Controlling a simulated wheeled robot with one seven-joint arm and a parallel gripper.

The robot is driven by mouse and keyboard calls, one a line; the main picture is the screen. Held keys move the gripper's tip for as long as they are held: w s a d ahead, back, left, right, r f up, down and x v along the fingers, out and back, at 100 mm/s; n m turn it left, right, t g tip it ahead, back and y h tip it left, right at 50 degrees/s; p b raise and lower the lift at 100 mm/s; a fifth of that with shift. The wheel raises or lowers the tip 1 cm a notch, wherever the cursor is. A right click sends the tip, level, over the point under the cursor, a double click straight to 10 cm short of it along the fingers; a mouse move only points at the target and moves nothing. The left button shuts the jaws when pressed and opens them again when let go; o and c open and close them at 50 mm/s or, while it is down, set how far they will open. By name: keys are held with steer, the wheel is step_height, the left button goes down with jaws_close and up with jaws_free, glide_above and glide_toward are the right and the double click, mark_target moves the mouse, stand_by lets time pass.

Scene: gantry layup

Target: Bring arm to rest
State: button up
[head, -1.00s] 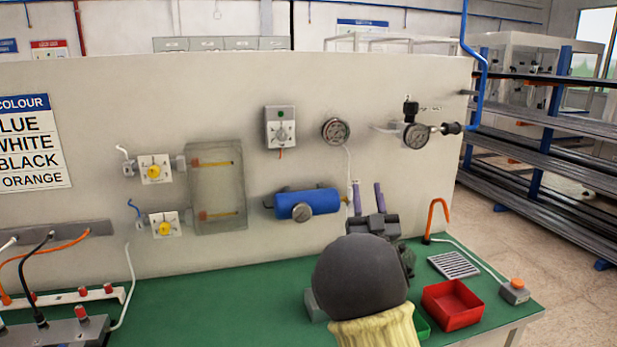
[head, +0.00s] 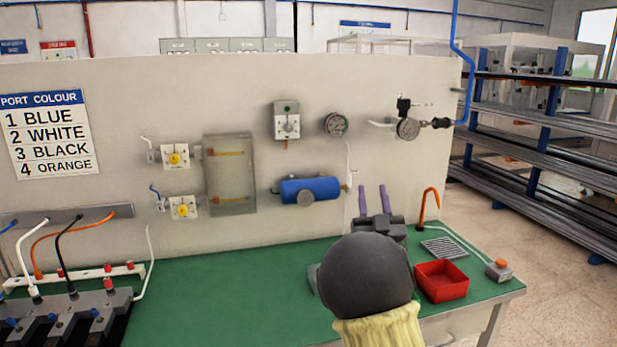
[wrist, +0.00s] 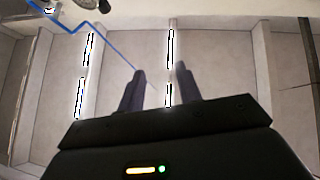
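My gripper (head: 374,199) points upward in the head view, in front of the pale panel and above the right part of the green bench (head: 225,290). Its two dark fingers stand apart with nothing visible between them. My arm's dark round joint and yellowish sleeve hide part of the bench below it. In the wrist view my gripper (wrist: 160,80) also shows parted, empty fingers, with the ceiling and its light strips behind them.
The panel (head: 270,90) carries gauges, valves and a blue cylinder (head: 310,189). A red tray (head: 442,281), a grate (head: 444,248), an orange hook (head: 429,205) and a button box (head: 498,271) stand at right. Manifold blocks with hoses (head: 70,315) stand at left. Floor shows beyond the bench.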

steer(key=s+d+f+m+g+h+b, duration=0.25)
steer(key=f+g, duration=0.35)
steer(key=f, duration=0.5)
steer(key=s+d+f+m+g+h+b, duration=0.1)
steer(key=s+d+f+m+g+b, duration=0.3)
steer(key=f, duration=0.6)
steer(key=s+a+f+n+g+y+b, duration=0.1)
steer(key=s+a+f+n+g+b, duration=0.15)
steer(key=s+f+g, duration=0.75)
steer(key=s+a+f+n+g+y+b, duration=0.1)
steer(key=s+a+f+n+g, duration=0.2)
steer(key=s+f, duration=0.75)
steer(key=w+p+v, duration=0.1)
steer(key=p+v, duration=1.1)
steer(key=v, duration=0.1)
steer(key=w+r+p+v, duration=0.1)
steer(key=w+p+v, duration=0.1)
steer(key=p+v, duration=1)
step_height(320, 180, up, 3)
steer(key=shift+f+g, duration=0.2)
steer(key=shift+g, duration=0.1)
steer(key=shift+f, duration=0.1)
